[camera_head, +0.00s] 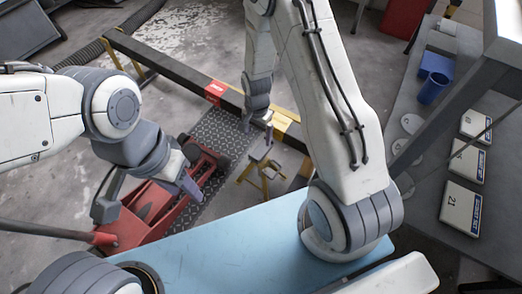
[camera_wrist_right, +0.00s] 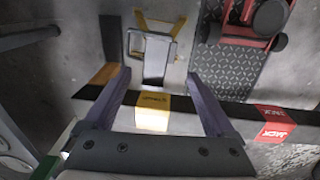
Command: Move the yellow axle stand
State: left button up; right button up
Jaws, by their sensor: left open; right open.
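The yellow axle stand (camera_head: 264,172) stands on the floor to the right of the red jack, with yellow legs and a grey top. In the right wrist view the axle stand (camera_wrist_right: 156,58) lies ahead between the two fingertips, apart from them. My right gripper (camera_head: 258,128) is open and empty above the stand in the head view; its spread fingers also show in the right wrist view (camera_wrist_right: 157,76). My left gripper (camera_head: 187,181) is over the red jack, open; its jaw gap is partly hidden.
A black beam (camera_head: 165,68) with red and yellow labels crosses the floor behind the stand. A grey bench (camera_head: 420,205) holds a blue cup (camera_head: 432,88) and several white boxes at right.

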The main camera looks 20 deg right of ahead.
aim_at(261, 154)
jog(key=f, duration=0.1)
jog(key=d+f, duration=0.1)
jog(key=f, duration=0.1)
jog(key=shift+f+m+b, duration=0.15)
jog(key=shift+m+b, duration=0.2)
jog(key=shift+m, duration=0.05)
pick_arm(q)
jog(key=shift+f, duration=0.8)
pick_arm(e)
notch_tip(261, 154, down, 10)
jog(key=b, duration=0.5)
jog(key=shift+f, duration=0.2)
pick_arm(q)
notch_tip(261, 154, down, 6)
jog(key=shift+r, duration=0.2)
pick_arm(e)
grip_shut()
